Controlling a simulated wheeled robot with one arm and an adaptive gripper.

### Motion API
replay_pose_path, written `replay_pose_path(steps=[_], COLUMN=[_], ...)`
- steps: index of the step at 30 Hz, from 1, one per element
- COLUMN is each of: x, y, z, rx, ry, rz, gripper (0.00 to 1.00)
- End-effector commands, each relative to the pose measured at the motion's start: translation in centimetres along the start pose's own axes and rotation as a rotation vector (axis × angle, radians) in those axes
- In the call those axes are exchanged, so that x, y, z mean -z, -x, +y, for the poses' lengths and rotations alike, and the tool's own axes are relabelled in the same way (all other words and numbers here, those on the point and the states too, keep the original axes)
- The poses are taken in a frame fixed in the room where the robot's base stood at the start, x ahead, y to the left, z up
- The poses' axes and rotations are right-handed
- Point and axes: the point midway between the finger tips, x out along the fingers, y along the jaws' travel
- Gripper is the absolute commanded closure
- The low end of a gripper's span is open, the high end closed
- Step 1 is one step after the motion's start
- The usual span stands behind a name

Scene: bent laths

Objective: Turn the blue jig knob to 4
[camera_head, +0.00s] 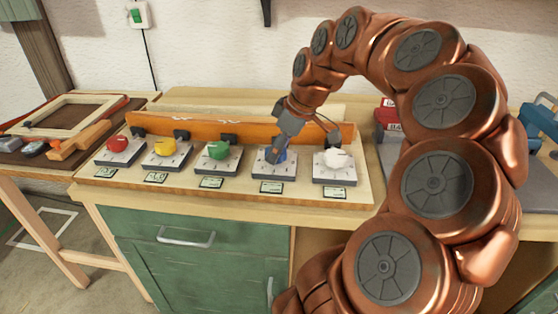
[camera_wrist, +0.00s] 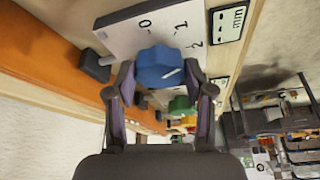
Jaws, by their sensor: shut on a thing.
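The blue jig knob (camera_wrist: 160,68) sits on a white dial plate (camera_wrist: 130,30) with the numbers 0, 1 and 2 showing in the wrist view. A pale pointer mark on the knob shows near its lower right. The rest of the scale is hidden. In the head view the knob (camera_head: 281,156) is mostly covered by my gripper (camera_head: 272,155). My gripper, also in the wrist view (camera_wrist: 164,85), is shut on the blue knob, one finger on each side.
Red (camera_head: 118,144), yellow (camera_head: 166,148) and green (camera_head: 217,150) knobs stand left of it, and a white knob (camera_head: 338,159) right. An orange lath (camera_head: 190,127) runs behind the knobs. Red boxes (camera_head: 388,115) stand further right. The bench's front strip is clear.

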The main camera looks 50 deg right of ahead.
Motion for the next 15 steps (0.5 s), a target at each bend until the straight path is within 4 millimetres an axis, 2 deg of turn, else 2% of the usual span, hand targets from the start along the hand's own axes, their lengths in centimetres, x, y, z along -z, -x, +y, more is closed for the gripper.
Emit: replay_pose_path(steps=[1,15], x=[-0.26,-0.04], y=[-0.57,-0.28], z=[-0.08,-0.29], rx=[-0.018,-0.192], ry=[-0.04,-0.453], rz=[0.0,0.0], gripper=[0.82,0.82])
